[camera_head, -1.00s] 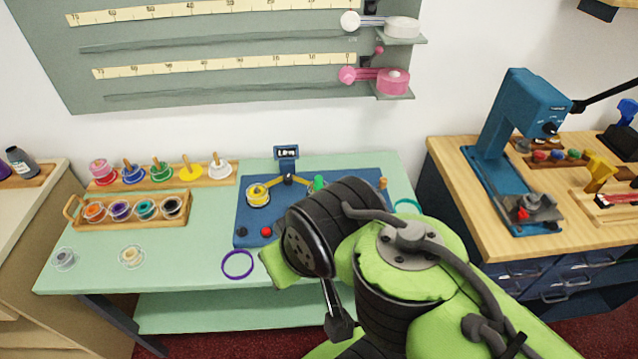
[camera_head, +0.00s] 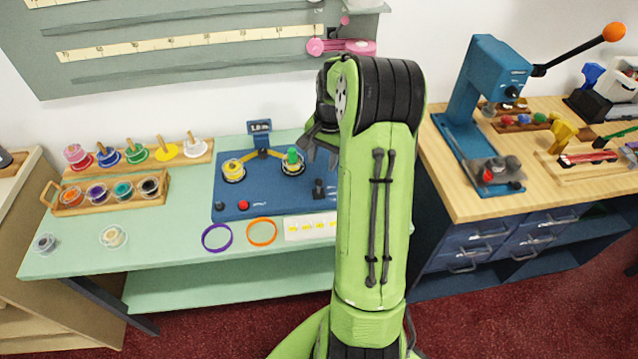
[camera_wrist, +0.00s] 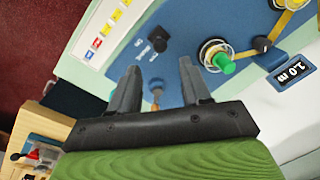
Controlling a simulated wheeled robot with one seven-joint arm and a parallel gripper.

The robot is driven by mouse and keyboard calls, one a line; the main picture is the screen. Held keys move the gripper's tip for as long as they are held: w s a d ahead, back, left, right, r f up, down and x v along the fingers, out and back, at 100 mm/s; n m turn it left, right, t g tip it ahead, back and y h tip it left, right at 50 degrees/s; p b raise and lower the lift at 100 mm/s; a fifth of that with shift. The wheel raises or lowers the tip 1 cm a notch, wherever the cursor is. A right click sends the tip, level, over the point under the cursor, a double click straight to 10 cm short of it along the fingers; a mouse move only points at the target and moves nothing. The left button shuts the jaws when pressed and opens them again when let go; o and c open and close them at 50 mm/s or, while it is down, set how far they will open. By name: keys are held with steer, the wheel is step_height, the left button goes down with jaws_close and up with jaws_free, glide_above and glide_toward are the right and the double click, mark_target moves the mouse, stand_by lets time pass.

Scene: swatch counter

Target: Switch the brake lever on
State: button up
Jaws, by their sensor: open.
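The blue winder board (camera_head: 270,193) lies on the mint-green counter. A small black lever (camera_head: 319,188) stands upright near the board's front right; it also shows in the wrist view (camera_wrist: 157,40) beside small white markings, too small to read. I take it for the brake lever. My gripper (camera_head: 320,153) is open and empty above the board's right part, behind the black lever in the head view. In the wrist view my gripper (camera_wrist: 159,68) points over the board, apart from the lever.
A green-topped spool (camera_head: 292,160) and a yellow spool (camera_head: 233,170) stand on the board by a length display (camera_head: 260,128). A red button (camera_head: 243,205) is at front left. Purple (camera_head: 216,237) and orange (camera_head: 261,232) rings lie in front. A drill press (camera_head: 480,100) stands right.

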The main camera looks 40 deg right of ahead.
mark_target(319, 179)
steer(key=f, duration=0.3)
steer(key=f+b, duration=0.1)
steer(key=f, duration=0.2)
steer(key=w+f, duration=0.1)
steer(key=f, duration=0.3)
steer(key=shift+a, duration=0.2)
